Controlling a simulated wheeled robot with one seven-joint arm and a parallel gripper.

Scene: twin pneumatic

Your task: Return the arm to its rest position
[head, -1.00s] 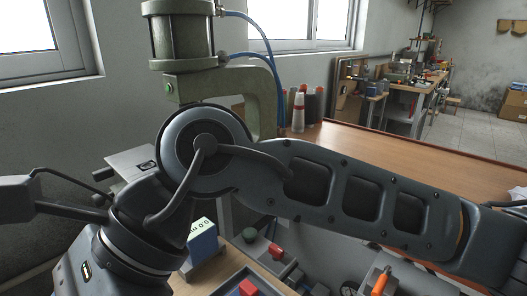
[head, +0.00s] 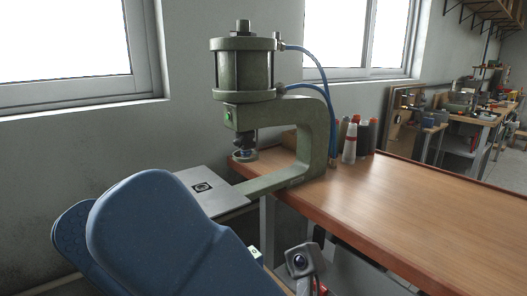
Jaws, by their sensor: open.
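My gripper is not in view in the head view, and I see no fingers there. The grey arm that crossed the picture before does not show in its former place. Two large blue rounded shapes stand close to the camera at the lower left. I cannot tell whether they are part of me. They hide what lies behind them.
A green pneumatic press (head: 243,68) stands at the left end of a wooden bench (head: 420,210), with a flat grey plate (head: 222,200) beside it. Blue hoses (head: 322,72) run from its cylinder. Several bottles (head: 350,140) stand behind. The benchtop's visible right part is clear.

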